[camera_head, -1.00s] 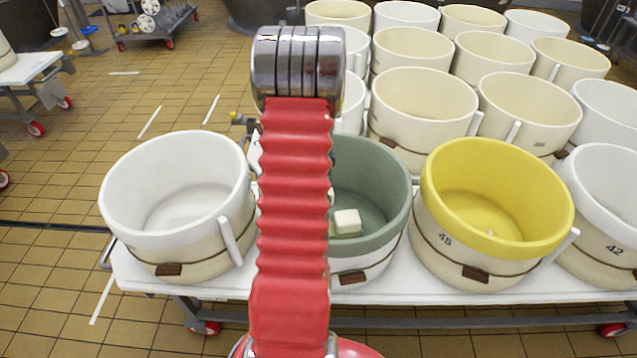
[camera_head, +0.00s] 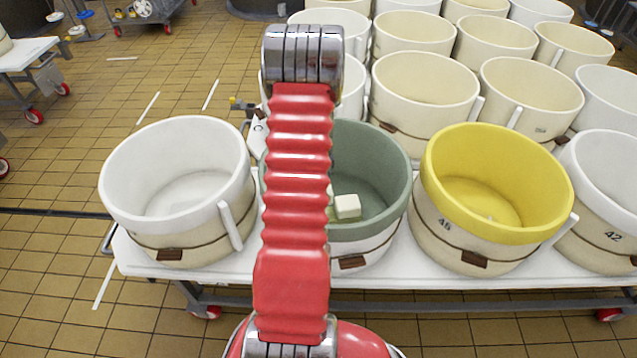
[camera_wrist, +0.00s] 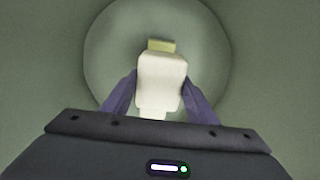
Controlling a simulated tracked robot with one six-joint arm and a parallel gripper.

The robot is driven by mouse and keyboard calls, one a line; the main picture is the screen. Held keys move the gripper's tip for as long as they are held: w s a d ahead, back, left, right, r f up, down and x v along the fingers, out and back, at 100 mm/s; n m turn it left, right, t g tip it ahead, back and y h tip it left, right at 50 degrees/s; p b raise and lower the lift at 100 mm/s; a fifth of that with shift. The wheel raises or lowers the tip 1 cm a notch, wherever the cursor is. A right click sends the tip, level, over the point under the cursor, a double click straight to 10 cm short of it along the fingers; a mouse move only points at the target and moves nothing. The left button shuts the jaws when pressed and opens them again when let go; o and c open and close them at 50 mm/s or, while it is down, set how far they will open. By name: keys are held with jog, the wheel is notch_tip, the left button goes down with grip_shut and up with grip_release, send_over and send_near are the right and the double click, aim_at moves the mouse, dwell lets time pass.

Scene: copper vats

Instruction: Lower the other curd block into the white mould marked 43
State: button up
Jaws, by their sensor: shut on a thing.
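My gripper (camera_wrist: 161,82) is shut on a cream-white curd block (camera_wrist: 161,70) in the wrist view, its purple fingers on both sides. The block is over the inside of a round green mould (camera_head: 380,165). A smaller yellowish piece (camera_wrist: 162,45) shows just beyond the held block. In the head view a pale curd block (camera_head: 347,206) shows inside the green mould, and I cannot tell whether it is the held one. My red arm hides the gripper there. A white mould (camera_head: 178,170) stands empty at the left, with no number readable on it.
A yellow mould (camera_head: 495,180) marked 45 stands right of the green one. A white mould (camera_head: 610,190) marked 42 is at the right edge. Several cream moulds (camera_head: 425,85) crowd behind. All stand on a white wheeled table (camera_head: 300,283). Tiled floor is open at the left.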

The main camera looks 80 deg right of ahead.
jog(key=shift+f, duration=3.95)
jog(key=shift+f, duration=0.8)
jog(key=o, duration=1.4)
notch_tip(320, 180, up, 14)
jog(key=shift+f, duration=0.15)
